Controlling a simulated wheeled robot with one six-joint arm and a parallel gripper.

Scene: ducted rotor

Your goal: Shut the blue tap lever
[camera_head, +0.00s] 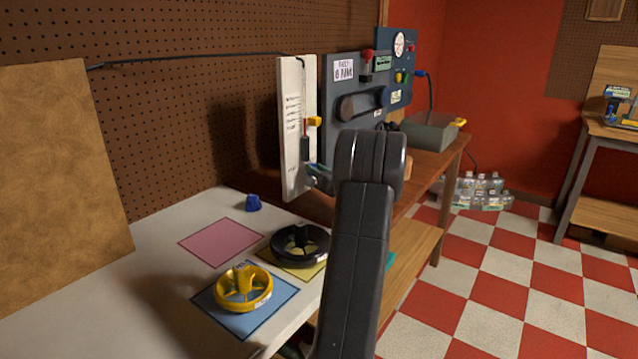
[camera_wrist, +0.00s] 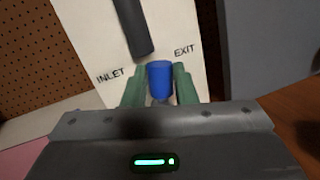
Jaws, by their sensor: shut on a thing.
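The blue tap lever (camera_wrist: 159,82) shows in the wrist view as a short blue piece at the lower part of a white panel (camera_wrist: 85,50), between the words INLET and EXIT. My gripper (camera_wrist: 159,76) has its two green fingers on either side of it and is shut on it. The tap's body behind and below the lever is mostly hidden by my gripper. In the head view my gripper (camera_head: 318,178) is at the foot of the upright white panel (camera_head: 288,150), partly hidden by my dark arm. The lever cannot be made out there.
A yellow rotor (camera_head: 243,287) lies on a blue square and a black ring (camera_head: 299,243) on a yellow one. A small blue knob (camera_head: 253,203) stands near a pink square (camera_head: 220,242). A grey instrument board (camera_head: 340,130) stands right of the white panel.

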